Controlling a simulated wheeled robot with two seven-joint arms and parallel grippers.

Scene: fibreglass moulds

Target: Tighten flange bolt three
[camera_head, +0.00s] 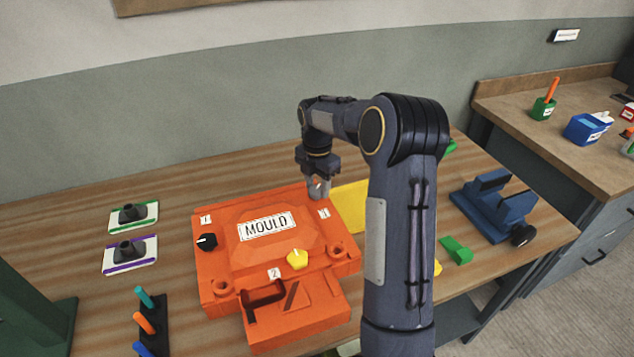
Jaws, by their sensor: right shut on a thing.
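The orange mould (240,262) lies on the wooden bench, with a MOULD plate (267,226) on its top. A black knob-like bolt (206,241) sits by label 1 and a yellow one (297,259) by label 2. My right gripper (317,190) points down at the mould's far right corner, by the third label (323,213). It is shut at the place of flange bolt three, and its fingers hide most of what they hold. My left gripper is not in view.
Two dark fittings on cards (133,214) (130,253) lie at the left. A rack with coloured handles (152,325) stands at the front left. A blue vise-like fixture (492,208) and green blocks (456,250) are right of my arm. A yellow piece (350,205) is partly hidden behind my arm.

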